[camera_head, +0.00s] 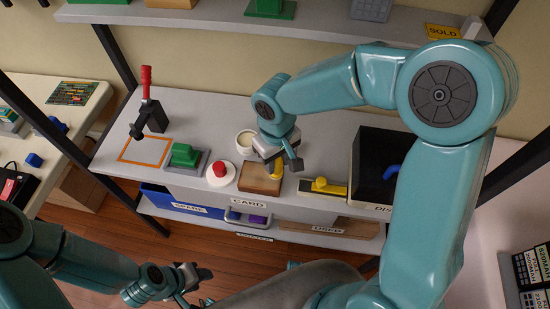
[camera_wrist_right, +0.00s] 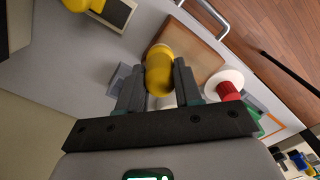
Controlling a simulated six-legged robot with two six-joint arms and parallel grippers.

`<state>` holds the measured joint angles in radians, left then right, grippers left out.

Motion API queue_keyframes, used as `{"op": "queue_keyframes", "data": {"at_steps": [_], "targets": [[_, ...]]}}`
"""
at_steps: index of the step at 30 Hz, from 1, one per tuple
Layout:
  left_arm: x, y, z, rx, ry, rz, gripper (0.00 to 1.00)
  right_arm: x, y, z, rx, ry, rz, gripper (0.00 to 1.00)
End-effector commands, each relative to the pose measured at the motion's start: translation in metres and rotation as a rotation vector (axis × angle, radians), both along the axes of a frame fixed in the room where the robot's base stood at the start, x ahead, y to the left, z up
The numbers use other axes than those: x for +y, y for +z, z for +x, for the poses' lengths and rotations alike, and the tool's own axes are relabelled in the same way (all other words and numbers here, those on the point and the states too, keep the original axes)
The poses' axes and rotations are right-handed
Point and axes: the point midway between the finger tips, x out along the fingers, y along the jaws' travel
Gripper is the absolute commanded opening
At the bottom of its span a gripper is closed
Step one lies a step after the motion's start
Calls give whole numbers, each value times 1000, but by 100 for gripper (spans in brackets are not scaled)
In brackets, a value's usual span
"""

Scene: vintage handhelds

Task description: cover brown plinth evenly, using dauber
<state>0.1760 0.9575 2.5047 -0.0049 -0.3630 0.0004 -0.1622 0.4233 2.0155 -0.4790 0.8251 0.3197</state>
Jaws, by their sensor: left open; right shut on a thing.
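The brown plinth (camera_head: 256,184) is a flat square block near the front edge of the grey shelf; it also shows in the right wrist view (camera_wrist_right: 190,42). My right gripper (camera_head: 285,162) is above its far right part, shut on a yellow rounded dauber (camera_wrist_right: 159,72). The yellow also shows in the head view (camera_head: 277,171). The dauber's end is over the plinth; I cannot tell whether it touches. The gripper hides part of the plinth. My left gripper (camera_head: 190,282) is open and empty, low in front of the shelf.
A white cup (camera_head: 246,140) stands behind the plinth. A white disc with a red knob (camera_head: 220,171) is close on its left, a yellow-handled tool (camera_head: 322,186) on its right. A black box (camera_head: 367,160) stands further right. An orange outline (camera_head: 146,161) marks clear shelf at left.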

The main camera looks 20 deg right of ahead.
Motion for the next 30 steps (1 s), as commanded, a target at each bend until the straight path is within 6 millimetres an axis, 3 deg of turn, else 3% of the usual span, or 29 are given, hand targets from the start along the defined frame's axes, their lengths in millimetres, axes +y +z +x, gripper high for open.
{"op": "queue_keyframes", "data": {"at_steps": [12,24,30], "targets": [[0,3,0,0,0,0,43,30,0,19,4,1,0,0],[0,4,0,0,0,0,43,33,1,22,2,1,0,0],[0,6,0,0,0,0,43,47,1,31,1,2,0,0]]}}
